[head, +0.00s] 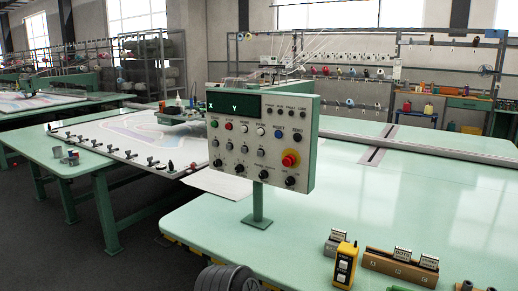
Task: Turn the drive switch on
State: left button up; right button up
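A pale control panel (262,143) with a green frame stands upright on a green post (257,206) at the edge of the table. It has a dark display (235,105) marked X and Y, several coloured push buttons, and a red mushroom button (289,160) on a yellow ring. Black rotary knobs line its lower edge, among them one at the left (217,163) and one at the right (290,180). The labels are too small to read, so I cannot tell which control is the drive switch or how it is set. Neither gripper is in view.
The pale green table (420,200) is mostly clear right of the panel. A dark ribbed round object (228,279) shows at the bottom edge. A frame with fabric (150,140) lies behind left.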

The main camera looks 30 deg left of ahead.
aim_at(290, 180)
jog(key=i+j, duration=0.1)
jog(key=j, duration=1.6)
jog(key=j+z, duration=0.1)
jog(key=j, duration=1.65)
jog(key=i, duration=0.1)
